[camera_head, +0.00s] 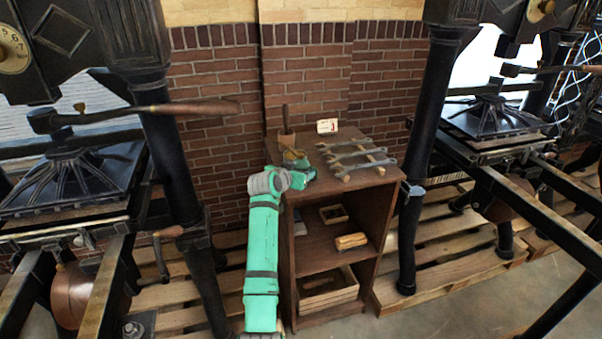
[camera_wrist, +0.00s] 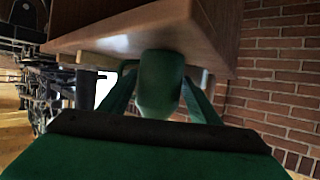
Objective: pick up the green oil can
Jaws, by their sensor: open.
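In the wrist view, the green oil can (camera_wrist: 160,88) shows as a smooth, rounded green body in the middle. My gripper (camera_wrist: 158,80) is open, with one green finger on each side of the can. I cannot tell whether either finger touches it. The can seems to be at the wooden cabinet top (camera_wrist: 226,32). In the head view, my teal arm reaches the left part of the cabinet top (camera_head: 369,177). There my wrist and gripper hide most of the can, and green parts are hard to tell apart.
Several wrenches (camera_head: 358,158) lie on wooden strips right of my gripper. A small white card (camera_head: 327,126) and an upright brown item (camera_head: 286,122) are behind. Black hand presses (camera_head: 75,180) (camera_head: 490,125) flank the cabinet. A brick wall (camera_head: 305,85) is behind it.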

